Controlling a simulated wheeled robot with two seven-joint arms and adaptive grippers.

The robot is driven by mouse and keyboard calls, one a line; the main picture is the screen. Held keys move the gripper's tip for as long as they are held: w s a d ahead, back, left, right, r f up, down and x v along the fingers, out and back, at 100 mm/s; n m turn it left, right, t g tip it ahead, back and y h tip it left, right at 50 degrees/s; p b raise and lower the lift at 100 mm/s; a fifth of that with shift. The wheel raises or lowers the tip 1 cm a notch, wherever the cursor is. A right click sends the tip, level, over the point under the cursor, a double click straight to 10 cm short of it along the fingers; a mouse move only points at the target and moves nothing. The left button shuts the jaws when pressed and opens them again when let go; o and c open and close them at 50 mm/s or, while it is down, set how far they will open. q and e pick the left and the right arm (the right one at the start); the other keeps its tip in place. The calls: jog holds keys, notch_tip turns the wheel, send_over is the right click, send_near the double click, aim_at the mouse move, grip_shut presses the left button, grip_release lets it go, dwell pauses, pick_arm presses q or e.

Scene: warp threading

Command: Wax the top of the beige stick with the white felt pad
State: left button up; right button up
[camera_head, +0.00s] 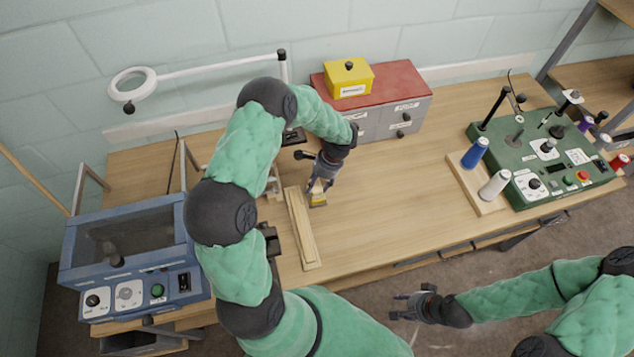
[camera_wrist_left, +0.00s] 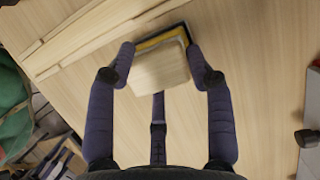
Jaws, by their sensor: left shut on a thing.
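The beige stick (camera_head: 303,228) lies lengthwise on the table, in a long shallow wooden holder or beside a strip; I cannot tell which. Long pale strips also show at the upper left of the left wrist view (camera_wrist_left: 88,34). My left gripper (camera_head: 320,188) is just right of the stick, shut on a pale block (camera_wrist_left: 160,68), apparently the felt pad. Under or just behind the pad is a yellow, dark-edged flat piece (camera_wrist_left: 165,37); whether they touch is unclear. The pad's underside is hidden. My right gripper (camera_head: 397,307) is open and empty, off the table's front edge.
A blue machine (camera_head: 128,250) stands at the left. A grey cabinet with a red top (camera_head: 405,85) carries a yellow box (camera_head: 349,80) at the back. Blue (camera_head: 475,152) and white (camera_head: 494,186) spools and a green panel (camera_head: 545,150) are at the right. The middle right of the table is clear.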

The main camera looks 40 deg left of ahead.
aim_at(317, 184)
pick_arm(q)
jog(key=shift+s+f+b, duration=0.1)
jog(key=shift+f+b, duration=0.35)
dwell(1.6)
jog(key=shift+r, duration=0.1)
jog(key=shift+r+p, duration=2.15)
jog(key=shift+r, duration=1.35)
jog(key=shift+f, duration=0.1)
